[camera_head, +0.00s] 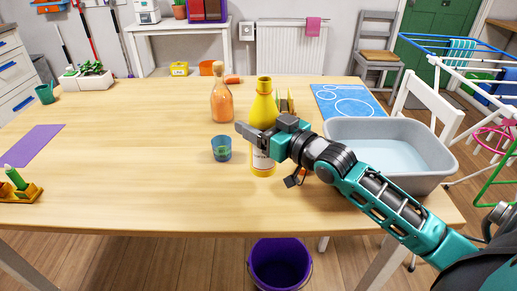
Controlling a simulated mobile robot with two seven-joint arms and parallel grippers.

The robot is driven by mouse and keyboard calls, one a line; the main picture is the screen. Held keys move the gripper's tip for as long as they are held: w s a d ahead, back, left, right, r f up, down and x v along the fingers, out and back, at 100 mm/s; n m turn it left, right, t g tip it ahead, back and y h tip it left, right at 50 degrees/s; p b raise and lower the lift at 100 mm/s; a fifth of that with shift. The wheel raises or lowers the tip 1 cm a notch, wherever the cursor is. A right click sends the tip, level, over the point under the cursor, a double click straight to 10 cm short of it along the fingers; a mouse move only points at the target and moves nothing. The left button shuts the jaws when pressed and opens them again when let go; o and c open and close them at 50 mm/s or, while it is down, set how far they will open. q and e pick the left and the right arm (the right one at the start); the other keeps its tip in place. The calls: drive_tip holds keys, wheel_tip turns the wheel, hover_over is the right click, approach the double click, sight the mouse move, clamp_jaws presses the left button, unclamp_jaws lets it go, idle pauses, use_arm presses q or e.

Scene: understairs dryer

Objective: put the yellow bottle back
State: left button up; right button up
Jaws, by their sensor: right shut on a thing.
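The yellow bottle (263,108) stands upright on the wooden table, with a white label low on its front. My right gripper (256,134) is shut on the bottle around its middle and covers part of it. The arm comes in from the lower right. I cannot tell whether the bottle's base touches the table or is slightly above it. My left gripper is not in view.
A corked orange bottle (221,100) and a blue cup (221,149) stand close left of the yellow bottle. A grey basin (440,178) is at the right, and a blue mat (350,103) lies behind it. The table's left middle is clear. A purple bucket (280,268) is on the floor in front.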

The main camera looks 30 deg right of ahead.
use_arm(q)
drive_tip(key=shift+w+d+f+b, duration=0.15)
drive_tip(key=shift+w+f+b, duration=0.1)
drive_tip(key=shift+b, duration=0.4)
use_arm(e)
drive_tip(key=shift+f, duration=2.65)
drive_tip(key=o, duration=1.4)
drive_tip(key=shift+f, duration=0.25)
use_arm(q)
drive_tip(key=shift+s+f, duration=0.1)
use_arm(e)
drive_tip(key=shift+o, duration=0.2)
drive_tip(key=shift+s+r, duration=0.1)
drive_tip(key=shift+r, duration=0.1)
use_arm(q)
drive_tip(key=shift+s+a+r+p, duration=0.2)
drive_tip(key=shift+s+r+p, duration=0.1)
drive_tip(key=shift+p, duration=0.45)
use_arm(e)
drive_tip(key=v, duration=1.1)
drive_tip(key=shift+s, duration=0.4)
